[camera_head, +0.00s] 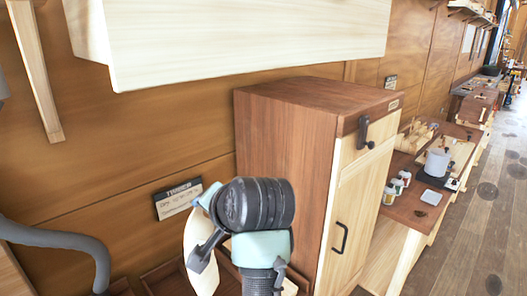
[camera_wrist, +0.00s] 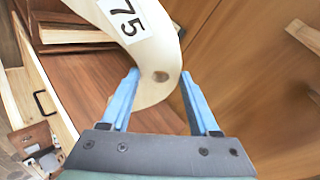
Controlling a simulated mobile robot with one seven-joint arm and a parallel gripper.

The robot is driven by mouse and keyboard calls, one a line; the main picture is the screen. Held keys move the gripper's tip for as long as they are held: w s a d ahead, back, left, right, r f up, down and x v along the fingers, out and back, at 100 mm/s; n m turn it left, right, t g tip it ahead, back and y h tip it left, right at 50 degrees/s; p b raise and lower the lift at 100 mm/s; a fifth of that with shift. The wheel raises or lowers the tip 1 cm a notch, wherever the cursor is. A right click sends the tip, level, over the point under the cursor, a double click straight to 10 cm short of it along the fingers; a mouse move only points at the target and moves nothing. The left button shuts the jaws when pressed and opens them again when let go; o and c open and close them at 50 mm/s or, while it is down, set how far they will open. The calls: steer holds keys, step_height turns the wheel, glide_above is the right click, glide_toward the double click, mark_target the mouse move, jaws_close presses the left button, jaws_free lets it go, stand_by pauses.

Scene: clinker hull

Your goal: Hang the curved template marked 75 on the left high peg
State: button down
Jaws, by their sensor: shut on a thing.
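The curved template marked 75 (camera_wrist: 148,62) is a pale wooden piece with a white label reading 75 and a hole near its end. It lies between the two blue fingers of my gripper (camera_wrist: 160,98), which is shut on it near the holed end. In the head view the template (camera_head: 200,250) shows as a pale curved strip at the left of my gripper (camera_head: 206,240), partly hidden by my wrist. I cannot make out the left high peg in either view.
A tall brown cabinet (camera_head: 285,140) with a pale door stands right of my arm. A pale shelf or box (camera_head: 240,40) hangs above. A bench (camera_head: 425,205) with jars lies at the right.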

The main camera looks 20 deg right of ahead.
steer(key=w+d+r+m+t+h+p, duration=0.1)
steer(key=d+r+m+t+p, duration=0.15)
steer(key=r, duration=1.05)
steer(key=d+r+m+t+p, duration=0.2)
steer(key=d+r+t, duration=0.1)
steer(key=r, duration=1)
steer(key=s+d+r+t+p, duration=0.1)
steer(key=s+r, duration=0.2)
steer(key=r, duration=0.9)
steer(key=s+d+r+m+t+h+p, duration=0.1)
steer(key=s+r+t+p, duration=0.1)
steer(key=r, duration=1)
steer(key=shift+s+d+r, duration=0.35)
steer(key=shift+s+d, duration=0.05)
steer(key=shift+s, duration=0.2)
steer(key=shift+m, duration=0.25)
